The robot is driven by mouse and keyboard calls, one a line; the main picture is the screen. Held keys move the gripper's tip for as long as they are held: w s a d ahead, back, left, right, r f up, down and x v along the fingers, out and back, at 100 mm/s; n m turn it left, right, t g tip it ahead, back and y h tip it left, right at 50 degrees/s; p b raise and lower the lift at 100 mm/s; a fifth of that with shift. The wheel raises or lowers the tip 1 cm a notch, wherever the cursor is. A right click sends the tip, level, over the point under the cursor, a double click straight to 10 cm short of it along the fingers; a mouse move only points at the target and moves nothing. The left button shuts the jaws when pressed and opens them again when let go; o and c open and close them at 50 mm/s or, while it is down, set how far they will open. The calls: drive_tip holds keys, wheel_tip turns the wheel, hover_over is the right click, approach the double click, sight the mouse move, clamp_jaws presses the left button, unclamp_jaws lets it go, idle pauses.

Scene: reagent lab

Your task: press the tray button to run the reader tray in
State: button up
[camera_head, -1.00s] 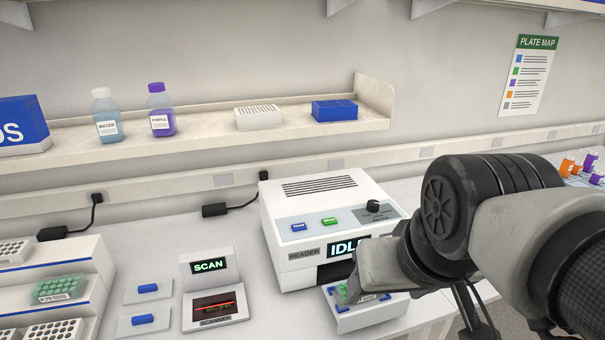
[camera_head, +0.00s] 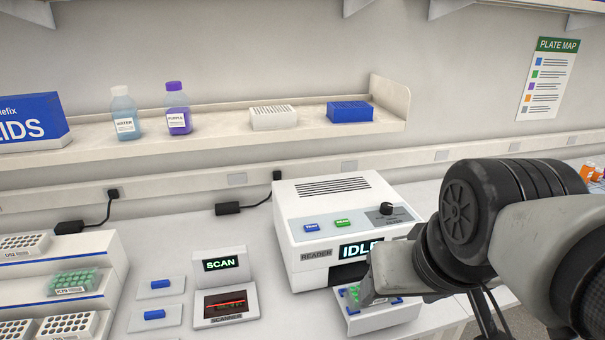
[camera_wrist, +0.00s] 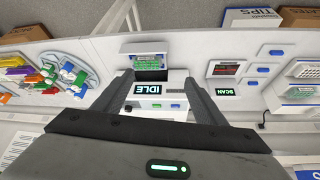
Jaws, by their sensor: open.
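The white reader (camera_head: 330,215) stands on the bench with its screen (camera_head: 361,249) showing IDLE. On its sloped top are a blue button (camera_head: 312,227) labelled TRAY, a green button (camera_head: 343,222) and a black knob (camera_head: 387,208). Its tray (camera_head: 385,318) is out at the front and holds a plate with green wells (camera_head: 350,296), partly hidden by my arm in the head view. My gripper (camera_wrist: 157,78) is open and empty, above the reader's front.
A scanner (camera_head: 225,305) with a SCAN screen and two small pads with blue blocks (camera_head: 155,314) lie left of the reader. A stepped rack (camera_head: 95,262) of plates stands further left. A shelf (camera_head: 225,135) with bottles runs behind. Colourful tubes (camera_wrist: 45,75) show in the wrist view.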

clamp_jaws()
idle(0.3)
idle(1.4)
